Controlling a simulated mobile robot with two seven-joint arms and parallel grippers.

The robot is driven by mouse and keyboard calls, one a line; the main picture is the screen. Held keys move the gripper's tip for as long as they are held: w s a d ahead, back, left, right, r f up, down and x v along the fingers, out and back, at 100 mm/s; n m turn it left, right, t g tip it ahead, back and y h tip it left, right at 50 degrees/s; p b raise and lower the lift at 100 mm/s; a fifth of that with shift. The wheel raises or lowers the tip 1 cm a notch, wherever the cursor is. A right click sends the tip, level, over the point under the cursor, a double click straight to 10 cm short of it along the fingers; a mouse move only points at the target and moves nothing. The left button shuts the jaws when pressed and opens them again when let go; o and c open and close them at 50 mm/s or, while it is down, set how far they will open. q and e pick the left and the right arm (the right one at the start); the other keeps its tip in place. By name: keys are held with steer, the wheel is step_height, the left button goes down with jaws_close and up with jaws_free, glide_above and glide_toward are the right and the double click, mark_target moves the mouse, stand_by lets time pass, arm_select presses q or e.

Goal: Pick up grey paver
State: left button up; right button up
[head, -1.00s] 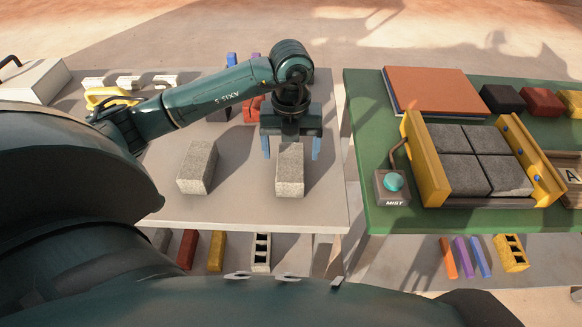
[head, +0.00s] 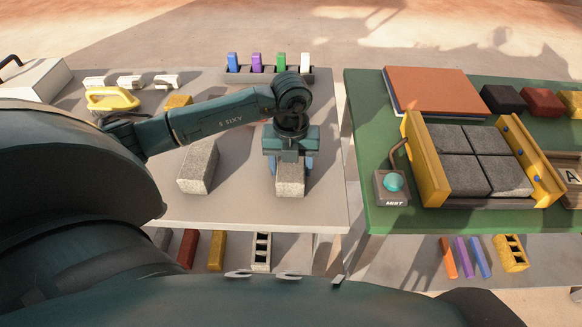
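A speckled grey paver (head: 290,182) stands near the front right of the left table. My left gripper (head: 290,165) points down over it, with a blue finger close against each side. The fingers look shut on the paver, which still rests on the table; its top and rear are hidden by the gripper. A second grey paver (head: 198,167) stands to the left, apart from the gripper. Darker grey pavers (head: 476,158) sit in a yellow-sided press frame (head: 428,165) on the green table. My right gripper is not in view.
A dark rack (head: 268,75) with several coloured pieces stands behind the gripper. A yellow-handled tool (head: 112,99) and a yellow block (head: 178,102) lie at the left. The mist button box (head: 391,188) stands on the green table (head: 362,130), across a gap.

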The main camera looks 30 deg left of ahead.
arm_select(q)
steer(key=c, duration=1.2)
steer(key=shift+w+r, duration=0.1)
steer(key=shift+r, duration=0.1)
